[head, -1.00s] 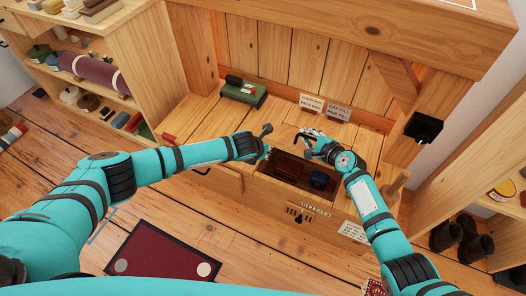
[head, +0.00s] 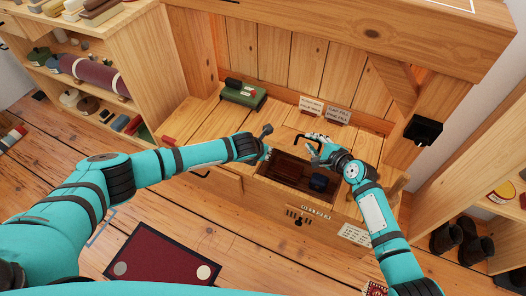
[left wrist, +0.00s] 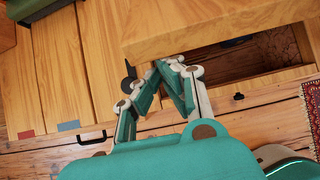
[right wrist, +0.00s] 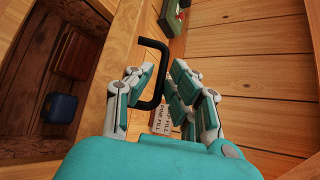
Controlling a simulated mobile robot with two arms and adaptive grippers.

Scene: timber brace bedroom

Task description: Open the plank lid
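A brown block (right wrist: 78,52) and a blue item (right wrist: 60,107) lie inside the compartment. A green box (head: 243,93) sits at the bench's back left, and two labels (head: 311,106) stand behind. Shelves (head: 115,90) flank the left. A dark red mat (head: 163,258) lies on the floor.

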